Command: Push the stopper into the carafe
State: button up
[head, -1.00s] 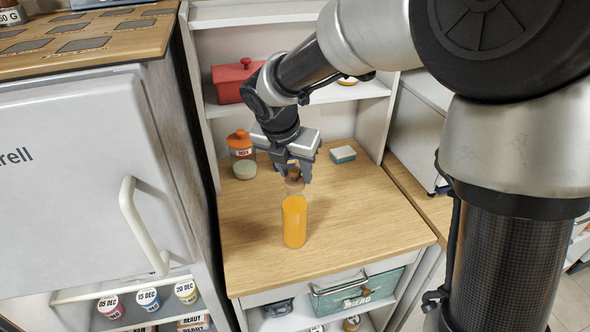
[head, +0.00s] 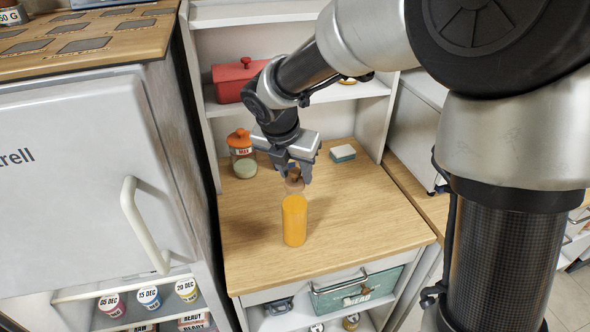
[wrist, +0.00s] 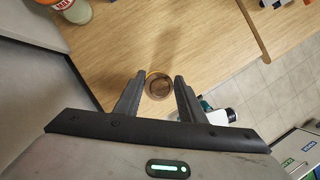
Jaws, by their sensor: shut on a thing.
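The carafe (head: 294,221) stands upright on the wooden worktop in the head view, filled with orange liquid. My gripper (head: 295,172) is directly above it, pointing down, shut on the brown stopper (head: 294,181). The stopper is at the top of the carafe; I cannot tell whether it touches the rim or sits inside the mouth. In the wrist view the round stopper (wrist: 158,87) shows between the two fingertips of my gripper (wrist: 160,78). The carafe is largely hidden below it there.
A sponge (head: 342,153) lies behind right. A red pot (head: 234,80) sits on the shelf above. The worktop (head: 370,215) around the carafe is clear.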

dwell(0.4)
jog(key=o, duration=1.6)
jog(key=shift+r+p, duration=2.15)
jog(key=shift+r, duration=1.35)
grip_shut()
